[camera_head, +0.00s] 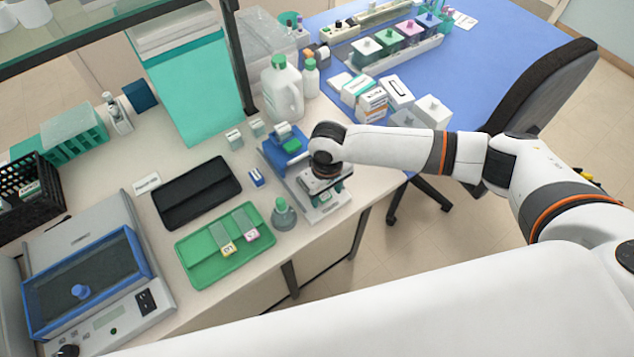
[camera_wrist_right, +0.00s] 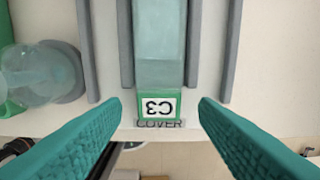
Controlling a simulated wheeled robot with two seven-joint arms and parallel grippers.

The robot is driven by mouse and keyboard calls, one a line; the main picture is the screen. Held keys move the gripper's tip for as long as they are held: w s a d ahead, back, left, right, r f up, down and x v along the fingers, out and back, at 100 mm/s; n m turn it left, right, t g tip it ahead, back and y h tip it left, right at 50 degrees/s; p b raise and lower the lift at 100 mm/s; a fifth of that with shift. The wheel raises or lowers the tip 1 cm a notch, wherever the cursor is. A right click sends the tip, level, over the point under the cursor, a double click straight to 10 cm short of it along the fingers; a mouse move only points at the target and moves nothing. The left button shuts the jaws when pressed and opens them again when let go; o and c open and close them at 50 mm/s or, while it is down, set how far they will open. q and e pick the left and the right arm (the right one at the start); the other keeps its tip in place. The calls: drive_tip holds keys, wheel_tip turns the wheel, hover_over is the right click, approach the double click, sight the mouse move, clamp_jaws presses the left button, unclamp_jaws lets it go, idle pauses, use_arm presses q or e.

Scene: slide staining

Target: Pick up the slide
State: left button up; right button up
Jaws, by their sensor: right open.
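The slide (camera_wrist_right: 158,60) is a clear glass strip with a green end marked C3, seen upside down in the right wrist view. It lies between grey rails on a white station with a COVER label (camera_wrist_right: 160,124). My right gripper (camera_wrist_right: 160,130) is open, with one teal finger on each side of the slide's green end and a gap to both. In the head view my right gripper (camera_head: 326,188) is over the white and blue station (camera_head: 326,211) at the table's front edge. The wrist hides most of the slide there. My left gripper is not in view.
A green tray (camera_head: 195,275) with two slides, labelled yellow and pink, lies left of the station. A small bottle (camera_head: 284,215) stands close beside it.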

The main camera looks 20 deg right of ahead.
drive_tip(key=c, duration=1.1)
